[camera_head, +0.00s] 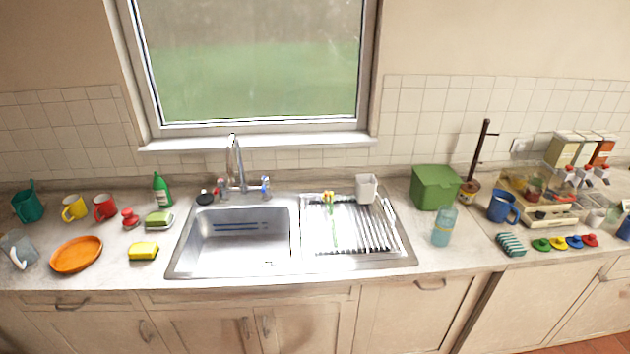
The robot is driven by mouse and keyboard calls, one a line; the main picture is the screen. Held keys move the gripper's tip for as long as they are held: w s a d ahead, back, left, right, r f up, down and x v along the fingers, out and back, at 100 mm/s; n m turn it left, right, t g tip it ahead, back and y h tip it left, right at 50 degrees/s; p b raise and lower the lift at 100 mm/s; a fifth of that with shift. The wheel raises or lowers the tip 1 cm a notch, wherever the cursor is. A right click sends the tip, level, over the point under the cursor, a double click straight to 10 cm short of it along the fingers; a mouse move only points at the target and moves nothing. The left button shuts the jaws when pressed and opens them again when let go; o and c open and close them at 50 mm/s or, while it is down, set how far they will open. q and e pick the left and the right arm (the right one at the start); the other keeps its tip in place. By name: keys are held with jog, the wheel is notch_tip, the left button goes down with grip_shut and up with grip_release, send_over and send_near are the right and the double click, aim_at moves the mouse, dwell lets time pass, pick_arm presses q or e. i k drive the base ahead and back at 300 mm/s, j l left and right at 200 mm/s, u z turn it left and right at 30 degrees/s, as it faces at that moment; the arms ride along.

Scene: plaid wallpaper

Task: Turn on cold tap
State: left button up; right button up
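The tap (237,163) stands at the back of the steel sink, below the window, with a tall curved metal spout. A handle with blue on it, the cold tap (265,184), is on the right of its base. A handle with red on it (221,186) is on the left. The handles are too small to tell how far they are turned, and I see no clear stream of water. Neither of my grippers is in view.
The sink basin (204,262) looks empty. A drying rack (350,230) and a white cup (366,189) are to its right. A green soap bottle (161,190), mugs and an orange plate (77,254) are on the left.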

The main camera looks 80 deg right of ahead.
aim_at(265, 180)
jog(key=z, duration=2.15)
jog(key=i+z, duration=0.15)
